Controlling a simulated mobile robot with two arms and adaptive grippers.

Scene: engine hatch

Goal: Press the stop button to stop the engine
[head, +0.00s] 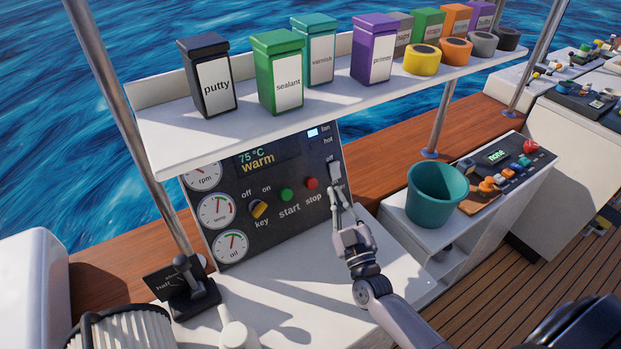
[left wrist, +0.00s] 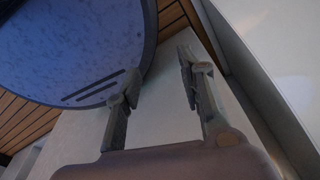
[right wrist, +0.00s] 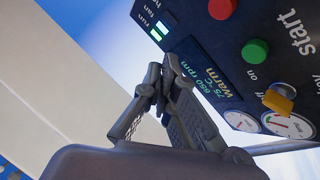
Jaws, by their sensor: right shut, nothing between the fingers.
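The red stop button (head: 311,184) is on the dark engine panel (head: 240,190), labelled "stop", right of the green start button (head: 286,195). My right gripper (head: 335,188) is shut and empty, its fingertips just right of the stop button, in front of the panel's right edge. In the right wrist view, the red button (right wrist: 221,8) is at the top and the shut fingertips (right wrist: 165,78) are to its lower left, apart from it in the picture. My left gripper (left wrist: 159,75) is open and empty in the left wrist view, away from the panel.
A yellow key (head: 259,209) and gauges (head: 216,211) are left of the buttons. A throttle lever (head: 187,275) stands at lower left; a teal bucket (head: 436,195) stands right of my right arm.

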